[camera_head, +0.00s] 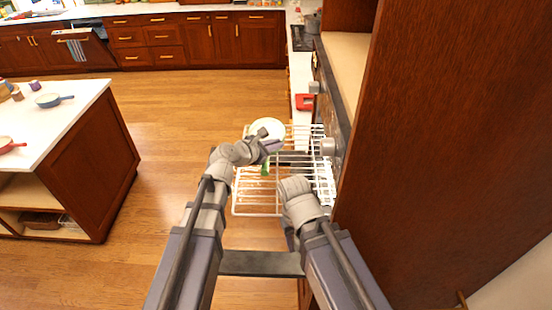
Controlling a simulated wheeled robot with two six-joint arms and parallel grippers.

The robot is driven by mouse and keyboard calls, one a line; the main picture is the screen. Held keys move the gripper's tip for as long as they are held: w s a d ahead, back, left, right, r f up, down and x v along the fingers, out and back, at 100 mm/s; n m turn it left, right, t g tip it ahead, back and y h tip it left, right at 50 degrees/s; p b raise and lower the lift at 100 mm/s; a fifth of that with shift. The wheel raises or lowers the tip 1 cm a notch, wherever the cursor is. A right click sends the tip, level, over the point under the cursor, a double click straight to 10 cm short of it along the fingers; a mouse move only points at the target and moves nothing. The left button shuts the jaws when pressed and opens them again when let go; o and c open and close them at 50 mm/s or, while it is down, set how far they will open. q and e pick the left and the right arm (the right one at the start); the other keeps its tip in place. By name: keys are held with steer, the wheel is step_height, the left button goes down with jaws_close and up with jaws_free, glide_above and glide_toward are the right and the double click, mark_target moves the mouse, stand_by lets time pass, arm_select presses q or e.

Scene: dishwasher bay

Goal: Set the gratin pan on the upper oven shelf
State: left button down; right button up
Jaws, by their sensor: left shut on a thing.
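My left gripper (270,142) is over the far left part of the pulled-out white wire racks. It is shut on what looks like a white round dish (267,127), which shows just beyond its fingers. The gripper hides part of the dish, and I cannot tell whether it is the gratin pan. The white wire racks (245,214) stick out from the front of the cabinet run on the right. A small green thing (265,168) shows below the left gripper. My right arm reaches over the near right part of the racks; its fingertips cannot be made out.
A tall dark wood cabinet (455,130) stands close on the right. A red thing (304,102) lies beyond the racks. The island (75,125) on the left holds a blue pan (54,100) and a red pan (8,145). The wood floor (185,130) between is clear.

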mark_target(276, 165)
arm_select(q)
step_height(276, 165, down, 4)
steer(key=b, duration=0.4)
steer(key=shift+r, duration=0.25)
steer(key=c, duration=1)
jaws_free()
